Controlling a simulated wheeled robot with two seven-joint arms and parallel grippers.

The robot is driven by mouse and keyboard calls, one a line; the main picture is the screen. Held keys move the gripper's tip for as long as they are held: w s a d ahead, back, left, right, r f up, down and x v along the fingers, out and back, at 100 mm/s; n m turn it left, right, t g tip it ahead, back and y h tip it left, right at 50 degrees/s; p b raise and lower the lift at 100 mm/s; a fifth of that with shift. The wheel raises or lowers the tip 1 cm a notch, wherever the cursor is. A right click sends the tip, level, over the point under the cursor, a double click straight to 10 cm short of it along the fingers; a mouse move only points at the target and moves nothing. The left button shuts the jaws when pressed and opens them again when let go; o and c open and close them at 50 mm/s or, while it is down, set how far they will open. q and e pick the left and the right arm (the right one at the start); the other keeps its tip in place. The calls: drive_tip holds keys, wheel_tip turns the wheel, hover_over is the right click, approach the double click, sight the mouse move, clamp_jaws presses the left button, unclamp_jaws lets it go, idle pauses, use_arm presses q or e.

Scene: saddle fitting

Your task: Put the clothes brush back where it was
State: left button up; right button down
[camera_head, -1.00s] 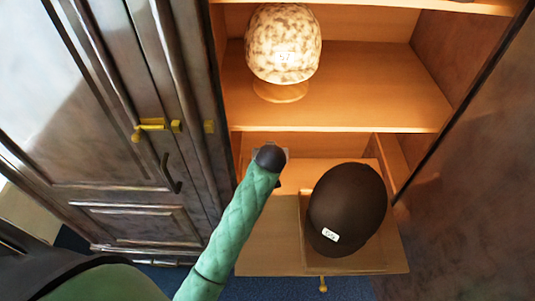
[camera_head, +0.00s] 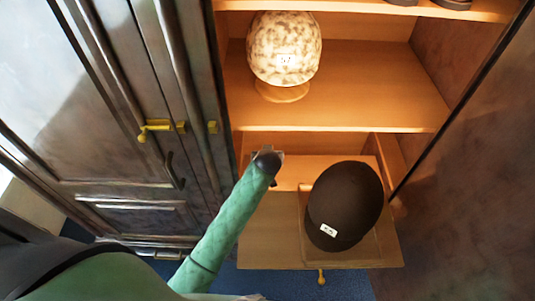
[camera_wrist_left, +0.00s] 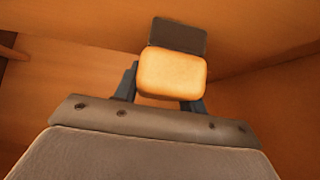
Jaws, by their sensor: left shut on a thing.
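My left gripper (camera_head: 268,160) reaches into the lower compartment of the lit cabinet, left of a dark hat. In the left wrist view its two dark fingers (camera_wrist_left: 160,98) are shut on the clothes brush (camera_wrist_left: 172,73), a rounded, pale yellow-orange block. A dark flat piece shows just beyond the brush; I cannot tell whether it is part of it. Orange-brown wooden surfaces surround the brush there. In the head view the brush is hidden behind my wrist. My right gripper is not in view.
The dark hat (camera_head: 344,205) with a white label sits on a pulled-out drawer (camera_head: 262,240) with a yellow knob. A mottled round helmet (camera_head: 284,48) stands on the shelf (camera_head: 385,90) above. Dark shoes (camera_head: 452,3) show at the top right. A dark panelled door (camera_head: 110,110) stands left.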

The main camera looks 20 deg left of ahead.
use_arm(q)
drive_tip(key=shift+f, duration=0.1)
drive_tip(key=o, duration=1.1)
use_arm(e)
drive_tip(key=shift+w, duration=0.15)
use_arm(q)
drive_tip(key=shift+s+r, duration=0.2)
drive_tip(key=b+v, duration=0.4)
drive_tip(key=v, duration=0.7)
drive_tip(key=shift+s+r, duration=0.2)
drive_tip(key=shift+r, duration=0.1)
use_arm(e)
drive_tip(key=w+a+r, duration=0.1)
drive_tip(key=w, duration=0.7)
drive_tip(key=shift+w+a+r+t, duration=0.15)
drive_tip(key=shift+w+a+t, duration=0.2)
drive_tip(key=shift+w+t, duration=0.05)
use_arm(q)
drive_tip(key=shift+d, duration=0.1)
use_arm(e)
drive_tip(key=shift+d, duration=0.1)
